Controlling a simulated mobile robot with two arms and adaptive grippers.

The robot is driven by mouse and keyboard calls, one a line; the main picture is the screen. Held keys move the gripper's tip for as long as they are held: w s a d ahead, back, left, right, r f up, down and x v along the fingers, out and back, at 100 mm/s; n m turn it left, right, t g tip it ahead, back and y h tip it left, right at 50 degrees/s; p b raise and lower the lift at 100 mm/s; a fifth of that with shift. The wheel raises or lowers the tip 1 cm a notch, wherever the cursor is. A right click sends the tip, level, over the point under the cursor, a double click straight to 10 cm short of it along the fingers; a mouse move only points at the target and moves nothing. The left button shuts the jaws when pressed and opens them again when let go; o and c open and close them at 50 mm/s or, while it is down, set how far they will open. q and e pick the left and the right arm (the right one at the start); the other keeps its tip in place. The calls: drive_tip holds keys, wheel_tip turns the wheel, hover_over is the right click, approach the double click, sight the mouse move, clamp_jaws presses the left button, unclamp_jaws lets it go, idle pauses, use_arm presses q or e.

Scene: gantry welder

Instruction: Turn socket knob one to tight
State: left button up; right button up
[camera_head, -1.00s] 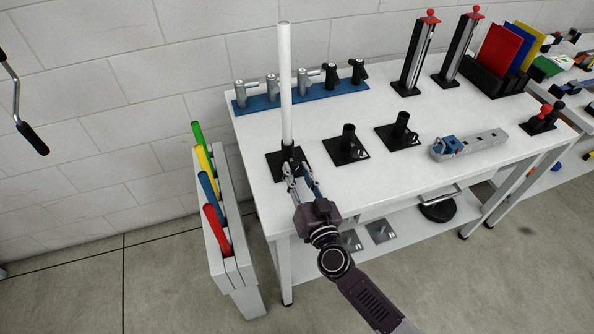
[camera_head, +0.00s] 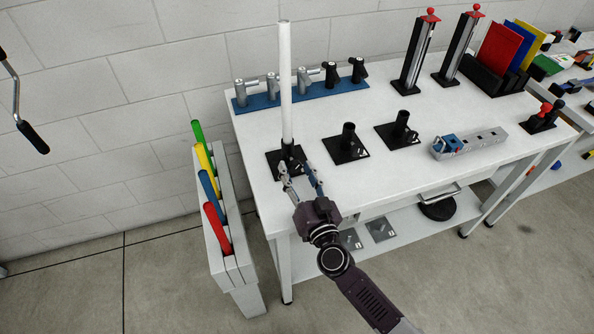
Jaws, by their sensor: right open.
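A black socket (camera_head: 287,152) on a square black base plate stands near the table's left front, with a tall white rod (camera_head: 286,85) upright in it. Its knob is small and largely hidden by my fingers, so its setting cannot be read. My right gripper (camera_head: 300,177) is open at the front of this socket, one finger on each side of its front area. Whether a finger touches the knob cannot be told. Two more black sockets, one in the middle (camera_head: 347,142) and one further right (camera_head: 401,128), stand empty with small knobs. My left gripper is not in view.
A blue rack (camera_head: 300,97) with grey and black fittings lies at the back of the white table (camera_head: 345,205). A grey block (camera_head: 470,144) lies to the right. A stand with coloured bars (camera_head: 207,190) is left of the table. Two red-topped posts (camera_head: 414,55) stand behind.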

drive_tip(key=v, duration=1.2)
drive_tip(key=shift+c, duration=0.3)
